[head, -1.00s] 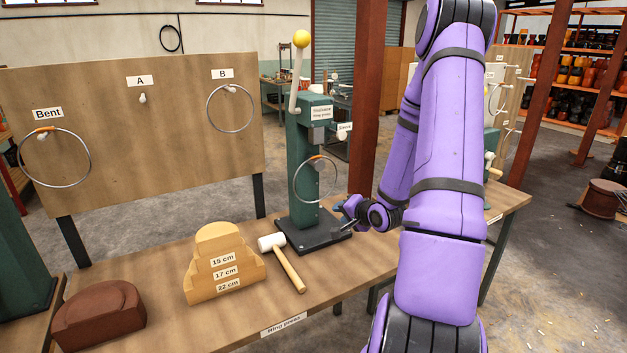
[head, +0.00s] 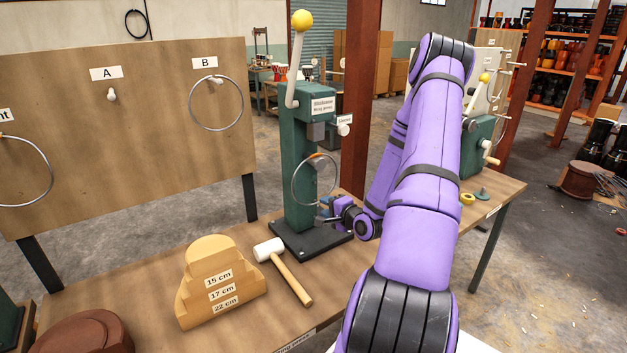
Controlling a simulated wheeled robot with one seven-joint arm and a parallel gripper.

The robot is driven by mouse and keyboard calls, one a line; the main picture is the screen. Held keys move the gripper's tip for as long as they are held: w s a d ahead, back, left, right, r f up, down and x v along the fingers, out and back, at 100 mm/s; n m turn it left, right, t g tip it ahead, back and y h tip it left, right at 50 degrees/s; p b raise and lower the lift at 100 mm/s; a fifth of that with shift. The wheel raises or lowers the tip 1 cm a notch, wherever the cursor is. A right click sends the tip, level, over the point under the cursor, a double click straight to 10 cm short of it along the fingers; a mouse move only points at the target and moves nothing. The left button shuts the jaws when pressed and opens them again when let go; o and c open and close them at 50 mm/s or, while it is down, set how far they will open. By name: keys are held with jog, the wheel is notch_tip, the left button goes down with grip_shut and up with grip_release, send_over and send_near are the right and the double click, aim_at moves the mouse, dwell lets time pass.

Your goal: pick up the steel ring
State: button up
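A thin steel ring (head: 315,180) with a small orange mark at its top hangs upright at the front of the green press (head: 297,170). A second steel ring (head: 217,103) hangs on the peg under label B of the wooden board. A third ring (head: 50,170) hangs at the board's left, cut by the picture edge. My gripper (head: 325,212) is beside the lower right of the press ring, low over the black base plate (head: 310,240). Its fingers are small and partly overlap the press, so whether they touch the ring is unclear.
A stepped wooden block (head: 208,262) and a white-headed mallet (head: 285,270) lie on the bench left of the press. Peg A (head: 112,95) is empty. A red-brown post (head: 361,100) stands behind the press. A yellow roll (head: 467,198) lies on the bench at right.

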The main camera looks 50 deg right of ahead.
jog(key=x, duration=0.7)
jog(key=shift+w+d, duration=0.15)
jog(key=shift+d, duration=0.05)
grip_shut()
dwell(1.3)
